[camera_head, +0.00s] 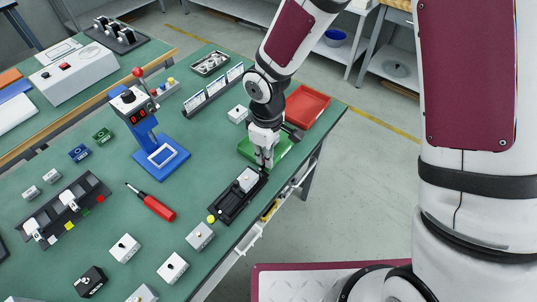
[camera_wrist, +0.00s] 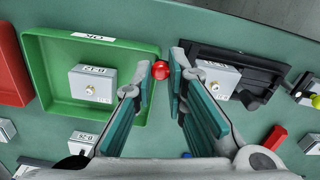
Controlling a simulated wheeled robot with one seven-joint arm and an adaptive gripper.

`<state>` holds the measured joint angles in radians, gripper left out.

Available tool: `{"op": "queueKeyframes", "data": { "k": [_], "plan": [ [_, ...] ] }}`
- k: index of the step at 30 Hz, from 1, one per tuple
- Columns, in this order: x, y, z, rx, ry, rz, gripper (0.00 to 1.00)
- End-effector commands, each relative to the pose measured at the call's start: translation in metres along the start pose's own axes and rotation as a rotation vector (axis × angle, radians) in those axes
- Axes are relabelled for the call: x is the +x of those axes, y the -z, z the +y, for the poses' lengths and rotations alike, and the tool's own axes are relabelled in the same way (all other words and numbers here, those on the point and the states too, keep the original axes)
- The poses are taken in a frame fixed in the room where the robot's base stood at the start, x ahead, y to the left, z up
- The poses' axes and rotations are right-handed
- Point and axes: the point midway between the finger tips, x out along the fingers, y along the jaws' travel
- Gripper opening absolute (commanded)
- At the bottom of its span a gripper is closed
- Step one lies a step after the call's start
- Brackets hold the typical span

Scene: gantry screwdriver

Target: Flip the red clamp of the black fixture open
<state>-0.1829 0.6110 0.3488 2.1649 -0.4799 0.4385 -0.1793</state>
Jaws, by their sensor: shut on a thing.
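The black fixture (camera_head: 229,209) lies on the green bench near its right edge, with a light grey block (camera_head: 247,180) seated at its far end. In the wrist view the fixture (camera_wrist: 262,55) is at the upper right, with its grey block (camera_wrist: 218,84) partly behind my right finger. The clamp shows as a red ball knob (camera_wrist: 160,70). My gripper (camera_head: 264,166) is at the fixture's far end. In the wrist view my gripper (camera_wrist: 162,76) has its teal-padded fingertips closed on either side of the red knob. The clamp's lever is hidden.
A green tray (camera_wrist: 100,129) marked OK with a grey block stands beside the gripper. A red tray (camera_head: 307,107) lies beyond it. A red screwdriver (camera_head: 157,207), a blue stand (camera_head: 161,157) and several small blocks are on the bench to the left.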

Motion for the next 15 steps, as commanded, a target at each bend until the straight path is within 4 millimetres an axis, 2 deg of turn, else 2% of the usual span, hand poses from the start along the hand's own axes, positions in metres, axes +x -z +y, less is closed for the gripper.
{"op": "queueKeyframes", "data": {
  "k": [15],
  "plan": [
    [0.0, 0.0027, 0.0001, -0.096, 0.0, 0.0, 0.0]
  ]
}}
